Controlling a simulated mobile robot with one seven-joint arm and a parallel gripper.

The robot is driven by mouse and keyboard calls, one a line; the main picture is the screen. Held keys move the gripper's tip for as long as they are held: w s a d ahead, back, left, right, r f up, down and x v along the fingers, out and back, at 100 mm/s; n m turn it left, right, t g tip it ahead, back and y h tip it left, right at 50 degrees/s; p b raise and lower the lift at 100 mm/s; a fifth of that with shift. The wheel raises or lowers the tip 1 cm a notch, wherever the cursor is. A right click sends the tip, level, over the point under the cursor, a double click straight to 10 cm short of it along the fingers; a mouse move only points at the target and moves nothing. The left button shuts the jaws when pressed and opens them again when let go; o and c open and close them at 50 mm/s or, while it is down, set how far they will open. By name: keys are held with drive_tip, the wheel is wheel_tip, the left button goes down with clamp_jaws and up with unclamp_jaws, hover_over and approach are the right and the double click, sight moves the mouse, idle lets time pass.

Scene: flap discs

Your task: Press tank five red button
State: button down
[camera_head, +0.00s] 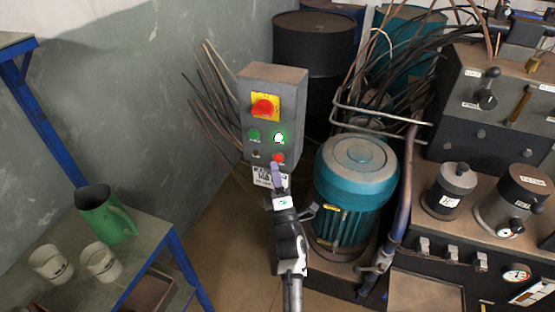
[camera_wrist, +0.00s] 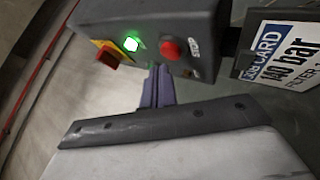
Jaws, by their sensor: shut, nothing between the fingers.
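A grey control box (camera_head: 272,90) stands before the wall in the head view. A small red button (camera_head: 278,158) is at its lower right; it also shows in the wrist view (camera_wrist: 171,49) with a label beside it. A lit green button (camera_head: 279,138) sits above it. A larger red knob (camera_head: 264,107) on a yellow plate is higher up. My gripper (camera_head: 275,170) is shut and empty, its purple fingertips just below the small red button. In the wrist view the fingertips (camera_wrist: 160,72) are close below the button; I cannot tell whether they touch.
A sign (camera_wrist: 285,50) reading "140 bar" hangs by the box. A teal motor (camera_head: 356,180) stands right of my arm, with a bent pipe rail (camera_head: 398,190) beyond. A shelf with a green jug (camera_head: 103,215) and white cups (camera_head: 50,262) is at left. Loose cables surround the box.

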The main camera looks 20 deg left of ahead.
drive_tip(key=shift+w, duration=0.35)
drive_tip(key=shift+w, duration=0.5)
idle(0.6)
drive_tip(key=shift+s, duration=0.1)
drive_tip(key=shift+s+b, duration=0.45)
drive_tip(key=shift+s, duration=0.35)
drive_tip(key=s+b, duration=0.4)
drive_tip(key=s, duration=0.1)
idle(0.3)
drive_tip(key=shift+a, duration=0.1)
idle(0.5)
